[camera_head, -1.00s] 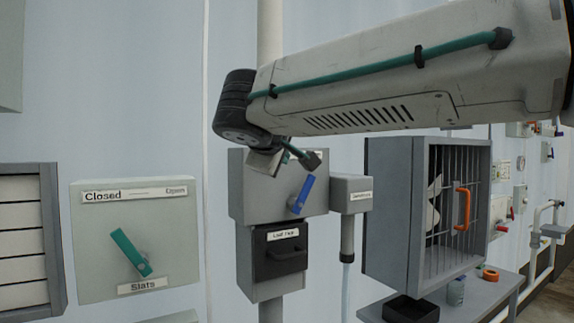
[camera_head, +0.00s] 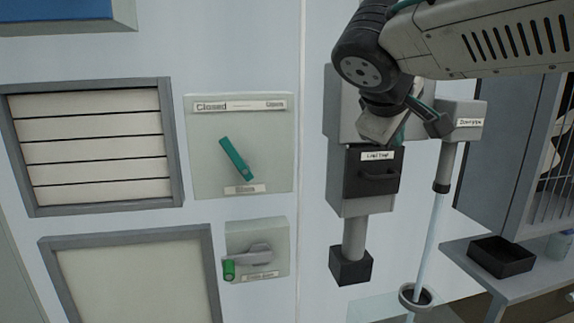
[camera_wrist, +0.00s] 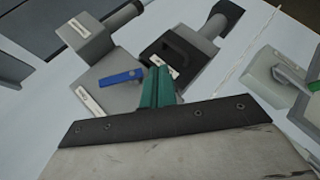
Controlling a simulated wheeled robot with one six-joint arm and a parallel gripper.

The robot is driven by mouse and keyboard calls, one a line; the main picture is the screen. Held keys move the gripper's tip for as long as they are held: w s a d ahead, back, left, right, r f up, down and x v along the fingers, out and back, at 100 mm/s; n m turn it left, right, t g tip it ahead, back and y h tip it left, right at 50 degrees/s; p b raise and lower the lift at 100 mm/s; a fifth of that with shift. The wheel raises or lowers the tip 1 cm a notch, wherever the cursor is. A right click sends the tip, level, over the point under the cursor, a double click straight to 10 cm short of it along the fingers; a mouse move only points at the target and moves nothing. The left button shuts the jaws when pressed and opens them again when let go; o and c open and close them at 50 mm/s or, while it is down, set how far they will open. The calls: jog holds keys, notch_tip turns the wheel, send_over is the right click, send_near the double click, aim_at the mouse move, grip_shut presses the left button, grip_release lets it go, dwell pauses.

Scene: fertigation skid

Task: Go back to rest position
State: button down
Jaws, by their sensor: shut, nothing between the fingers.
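My gripper (camera_head: 399,133) is in the head view in front of the grey box above the black "Leaf Trap" drawer, partly hidden by my own wrist. In the wrist view its green fingers (camera_wrist: 157,87) are together with nothing between them. Beyond them, a blue lever (camera_wrist: 122,77) sits on the grey box (camera_wrist: 108,98), and the black drawer (camera_wrist: 178,52) is beside it. The fingers overlap the box in this view; the gap to it cannot be judged.
A grey cage (camera_head: 495,150) and a shelf with a black tray (camera_head: 500,257) stand right.

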jog(key=s+d+f+m+g+y, duration=0.3)
jog(key=s+f, duration=0.7)
jog(key=s, duration=0.1)
jog(key=s+d+f+m+g+y, duration=0.3)
jog(key=s+f+m+g, duration=0.1)
jog(key=s+f, duration=0.6)
jog(key=s, duration=0.2)
jog(key=shift+s+f, duration=0.25)
jog(key=shift+s, duration=0.05)
